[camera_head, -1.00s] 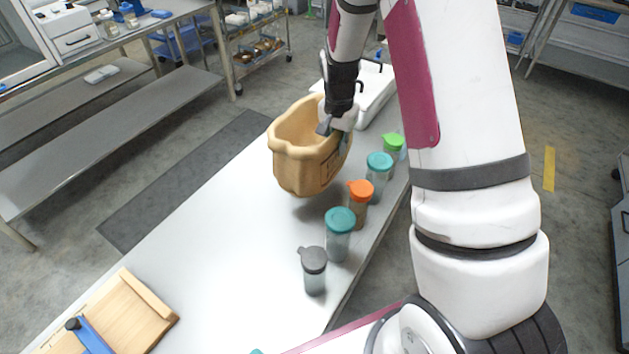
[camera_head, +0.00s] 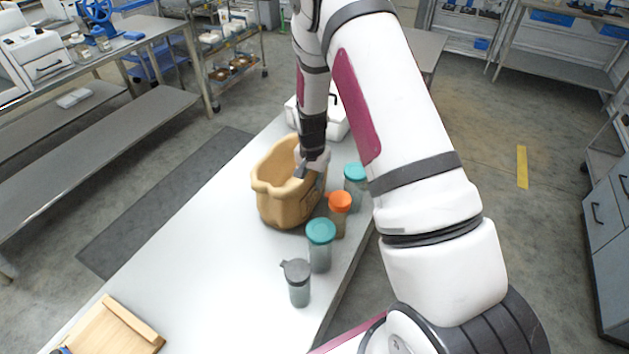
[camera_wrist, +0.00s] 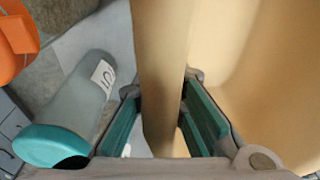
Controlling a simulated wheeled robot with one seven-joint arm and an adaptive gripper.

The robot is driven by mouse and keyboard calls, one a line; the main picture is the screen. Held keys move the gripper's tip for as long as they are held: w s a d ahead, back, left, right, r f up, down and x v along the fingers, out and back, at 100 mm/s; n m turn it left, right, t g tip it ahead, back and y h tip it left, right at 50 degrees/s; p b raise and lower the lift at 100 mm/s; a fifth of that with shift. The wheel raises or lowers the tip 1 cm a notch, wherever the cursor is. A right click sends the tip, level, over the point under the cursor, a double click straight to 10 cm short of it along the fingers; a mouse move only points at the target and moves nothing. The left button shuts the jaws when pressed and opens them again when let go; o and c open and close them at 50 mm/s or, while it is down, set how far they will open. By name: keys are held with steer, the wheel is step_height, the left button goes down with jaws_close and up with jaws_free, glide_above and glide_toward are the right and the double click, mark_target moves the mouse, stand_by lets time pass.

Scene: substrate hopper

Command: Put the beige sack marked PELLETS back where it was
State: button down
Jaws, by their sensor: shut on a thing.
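The beige sack (camera_head: 285,200) is an open-topped, tub-like container near the middle of the white table. Its marking cannot be read now. My gripper (camera_head: 316,166) is at the sack's right rim in the head view. In the wrist view my gripper (camera_wrist: 165,125) has its teal-lined fingers on both sides of the sack's beige wall (camera_wrist: 160,60), shut on it. The sack stands upright, at or just above the table top; I cannot tell whether it touches. Its inside and the side behind my gripper are partly hidden.
A row of lidded jars stands along the table's right edge: grey (camera_head: 297,282), teal (camera_head: 320,245), orange (camera_head: 340,212) and another teal (camera_head: 355,183). A wooden board (camera_head: 110,328) lies front left. A white box (camera_head: 335,122) is behind. The table (camera_head: 200,255) is clear left of the jars.

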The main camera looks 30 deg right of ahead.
steer(key=shift+f, duration=0.15)
steer(key=c, duration=1.7)
jaws_free()
steer(key=shift+o, duration=0.2)
